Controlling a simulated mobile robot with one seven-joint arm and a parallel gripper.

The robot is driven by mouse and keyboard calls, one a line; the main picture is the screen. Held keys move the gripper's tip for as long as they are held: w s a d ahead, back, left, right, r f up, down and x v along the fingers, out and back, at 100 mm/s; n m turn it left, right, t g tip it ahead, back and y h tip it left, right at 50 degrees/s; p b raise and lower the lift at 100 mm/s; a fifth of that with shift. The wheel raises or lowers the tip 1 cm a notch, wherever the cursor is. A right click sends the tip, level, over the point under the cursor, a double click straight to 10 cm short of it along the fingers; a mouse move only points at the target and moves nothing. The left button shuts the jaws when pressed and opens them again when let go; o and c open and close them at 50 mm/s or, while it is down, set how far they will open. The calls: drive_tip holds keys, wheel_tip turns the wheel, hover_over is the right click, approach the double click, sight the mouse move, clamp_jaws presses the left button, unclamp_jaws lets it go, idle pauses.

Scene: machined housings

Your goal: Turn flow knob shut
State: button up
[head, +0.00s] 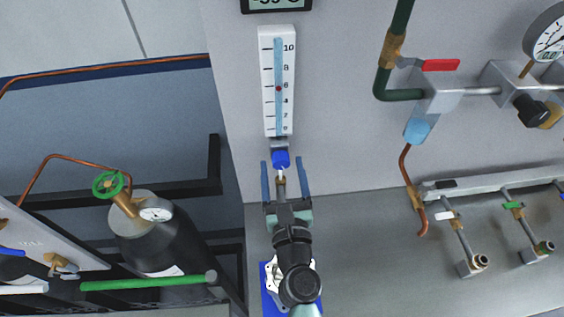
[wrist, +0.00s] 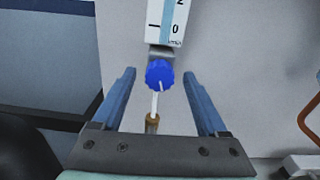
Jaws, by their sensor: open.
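The flow knob is a blue ribbed knob (head: 281,159) at the foot of a white flow meter (head: 267,88) on the grey wall. In the wrist view the gripper (wrist: 159,76) has a finger to the left and right of the knob, with visible gaps. Whether the fingertips reach the knob's depth, I cannot tell.
A red-handled valve (head: 440,65) and a pressure gauge (head: 549,38) are on the wall at right. A rail (head: 490,185) with small valves is below them. A dark gas cylinder (head: 165,245) with a green handwheel (head: 109,185) stands at left. The wall beside the knob is clear.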

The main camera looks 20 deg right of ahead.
drive_tip(key=shift+w+d, duration=0.1)
drive_tip(key=shift+w, duration=0.35)
clamp_jaws()
